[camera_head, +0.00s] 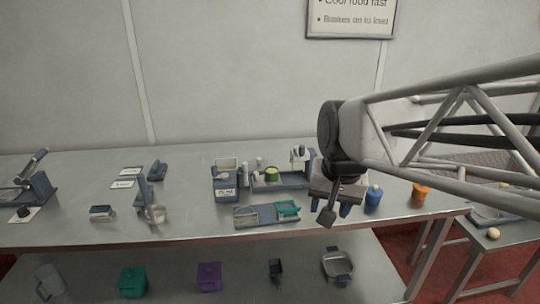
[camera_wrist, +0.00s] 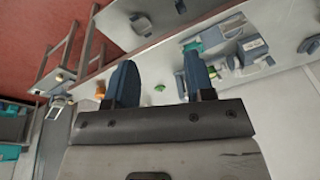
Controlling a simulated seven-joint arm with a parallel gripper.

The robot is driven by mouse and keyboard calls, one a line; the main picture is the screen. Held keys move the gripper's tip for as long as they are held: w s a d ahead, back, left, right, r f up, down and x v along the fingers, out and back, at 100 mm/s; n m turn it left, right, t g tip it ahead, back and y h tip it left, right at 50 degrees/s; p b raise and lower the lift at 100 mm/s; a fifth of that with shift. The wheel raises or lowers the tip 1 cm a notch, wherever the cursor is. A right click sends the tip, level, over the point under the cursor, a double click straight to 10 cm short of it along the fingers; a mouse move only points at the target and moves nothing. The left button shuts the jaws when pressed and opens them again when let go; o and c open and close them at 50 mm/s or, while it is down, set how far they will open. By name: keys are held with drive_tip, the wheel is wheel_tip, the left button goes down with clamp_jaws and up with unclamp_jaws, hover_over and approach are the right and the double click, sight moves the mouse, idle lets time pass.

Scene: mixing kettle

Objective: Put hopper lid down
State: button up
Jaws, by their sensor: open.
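A blue-grey box (camera_head: 227,183) with a white label, possibly the hopper, stands near the middle of the bench. A pale panel (camera_head: 227,164) shows at its top; I cannot tell whether it is the hopper lid or how it sits. My gripper (camera_head: 332,208) is to the right of this box and apart from it, above the right part of the bench. In the wrist view its two blue fingers (camera_wrist: 161,82) are spread with nothing between them.
Right of the box is a blue stand (camera_head: 280,182) with a green-rimmed vessel (camera_head: 271,172). A tray (camera_head: 247,217) with a teal item (camera_head: 287,208) lies in front. A blue bottle (camera_head: 374,196) and an orange container (camera_head: 420,191) stand right of my gripper.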

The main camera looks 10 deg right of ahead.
drive_tip(key=s+f+n, duration=0.3)
drive_tip(key=s+f, duration=0.1)
drive_tip(key=s, duration=0.6)
drive_tip(key=shift+d, duration=0.35)
